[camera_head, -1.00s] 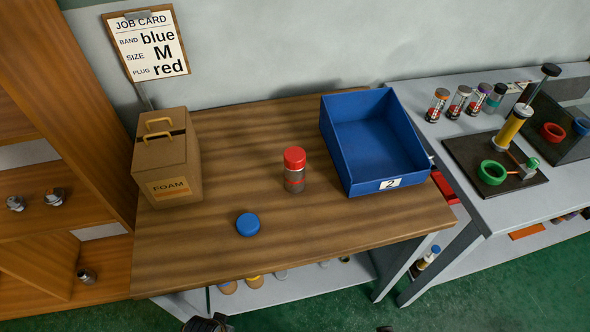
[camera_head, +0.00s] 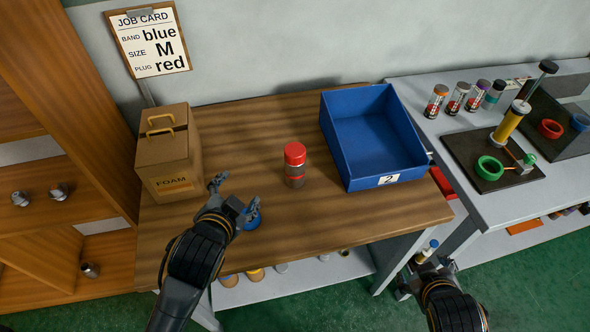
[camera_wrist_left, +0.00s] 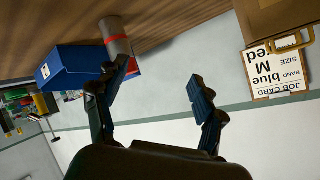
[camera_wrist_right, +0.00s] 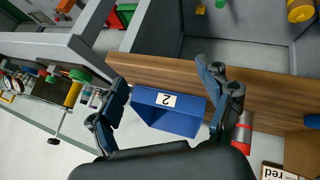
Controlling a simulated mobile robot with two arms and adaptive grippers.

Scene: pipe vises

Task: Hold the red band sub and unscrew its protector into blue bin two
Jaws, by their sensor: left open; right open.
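The red band sub (camera_head: 295,176) stands upright on the wooden table, its grey body marked by a red band and topped by a red protector (camera_head: 294,152). It shows in the left wrist view (camera_wrist_left: 117,46), partly behind a finger, and in the right wrist view (camera_wrist_right: 244,130). Blue bin two (camera_head: 372,138) stands right of it, empty, with label 2 in front. My left gripper (camera_head: 237,193) is open and empty, left of the sub and apart from it. My right gripper (camera_head: 424,268) is open and empty, low beyond the table's front right edge.
A FOAM box (camera_head: 170,155) stands at the left. A grey bench (camera_head: 490,205) with several tubes and a yellow pump stands right. The table around the sub is clear.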

